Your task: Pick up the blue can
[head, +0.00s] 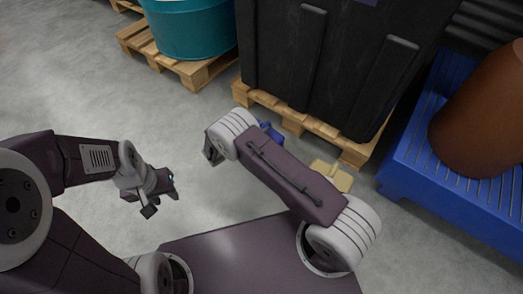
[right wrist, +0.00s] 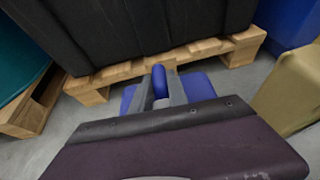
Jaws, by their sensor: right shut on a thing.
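The blue can (head: 270,131) shows only in part in the head view, behind my right arm. In the right wrist view the blue can (right wrist: 199,86) is just beyond the wrist, with its raised blue handle part between the two grey fingers. My right gripper (right wrist: 161,92) is shut on that part. My left gripper (head: 162,194) is open and empty over the bare floor at the left.
A yellow can (head: 332,174) stands right of the blue can. Behind is a large black container (head: 320,60) on a wooden pallet (head: 290,121). A teal drum (head: 190,30) is at the back left. A blue platform (head: 400,165) bears a brown drum (head: 485,115). Floor at the left is clear.

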